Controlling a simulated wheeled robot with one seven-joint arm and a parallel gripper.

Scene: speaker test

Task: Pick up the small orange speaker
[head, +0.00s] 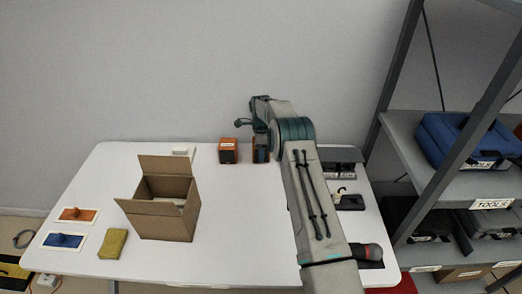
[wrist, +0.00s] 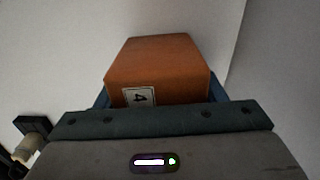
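Two small orange boxes that look like speakers stand side by side at the back of the white table (head: 250,215). The right orange box (head: 261,152) is partly hidden behind my gripper. In the wrist view an orange box (wrist: 158,68) with a label reading 4 lies between the blue fingers of my gripper (wrist: 160,92). The fingers flank it closely on both sides; I cannot tell whether they press on it. It appears to rest on the table.
An open cardboard box (head: 165,222) stands left of centre. A yellow sponge (head: 112,244) and orange and blue items lie at the left. Dark items lie to the right of my arm. A metal shelf (head: 405,135) with a blue case (head: 465,138) stands at the right.

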